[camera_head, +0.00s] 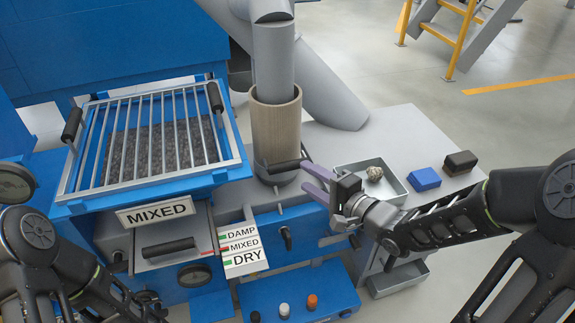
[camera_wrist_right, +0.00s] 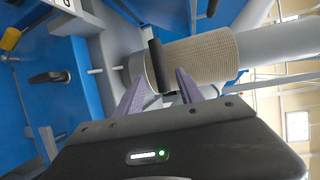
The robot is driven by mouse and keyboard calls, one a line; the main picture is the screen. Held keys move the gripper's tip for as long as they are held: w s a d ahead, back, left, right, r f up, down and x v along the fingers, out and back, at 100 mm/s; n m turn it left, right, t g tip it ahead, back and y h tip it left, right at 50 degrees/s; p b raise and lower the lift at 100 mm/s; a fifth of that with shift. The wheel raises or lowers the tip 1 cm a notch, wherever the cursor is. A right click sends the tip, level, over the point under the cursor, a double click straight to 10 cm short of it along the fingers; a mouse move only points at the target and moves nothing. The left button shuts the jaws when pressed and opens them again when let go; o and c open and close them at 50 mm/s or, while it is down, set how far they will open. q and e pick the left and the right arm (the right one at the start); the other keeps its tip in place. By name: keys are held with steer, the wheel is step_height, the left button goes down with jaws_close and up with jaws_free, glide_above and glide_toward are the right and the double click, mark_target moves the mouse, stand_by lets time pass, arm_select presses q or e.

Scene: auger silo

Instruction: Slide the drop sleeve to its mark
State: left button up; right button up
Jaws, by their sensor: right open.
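The drop sleeve is a tan ribbed cylinder (camera_head: 275,122) around the lower end of a grey pipe, with a black handle (camera_head: 284,166) near its bottom. My right gripper (camera_head: 305,176) is open, its purple fingers pointing at the handle from the right. In the right wrist view, the handle (camera_wrist_right: 157,66) lies between the lines of the two fingertips (camera_wrist_right: 160,79), in front of the sleeve (camera_wrist_right: 205,60). I cannot tell whether the fingers overlap the handle. The sleeve's mark cannot be made out. My left arm shows at lower left, but its gripper is not seen.
A barred blue hopper (camera_head: 150,140) with a MIXED sign (camera_head: 156,212) stands left. Label plates (camera_head: 240,246) sit below the sleeve. A grey tray (camera_head: 350,170) with a round lump, a blue block (camera_head: 424,179) and a dark block (camera_head: 460,162) are on the bench at right.

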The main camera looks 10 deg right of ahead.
mark_target(293, 169)
steer(key=b+x, duration=0.2)
steer(key=x, duration=0.5)
steer(key=shift+w+a, duration=0.2)
steer(key=shift+w, duration=0.15)
steer(key=shift+c, duration=0.3)
jaws_close()
steer(key=shift+f, duration=0.1)
stand_by(0.7)
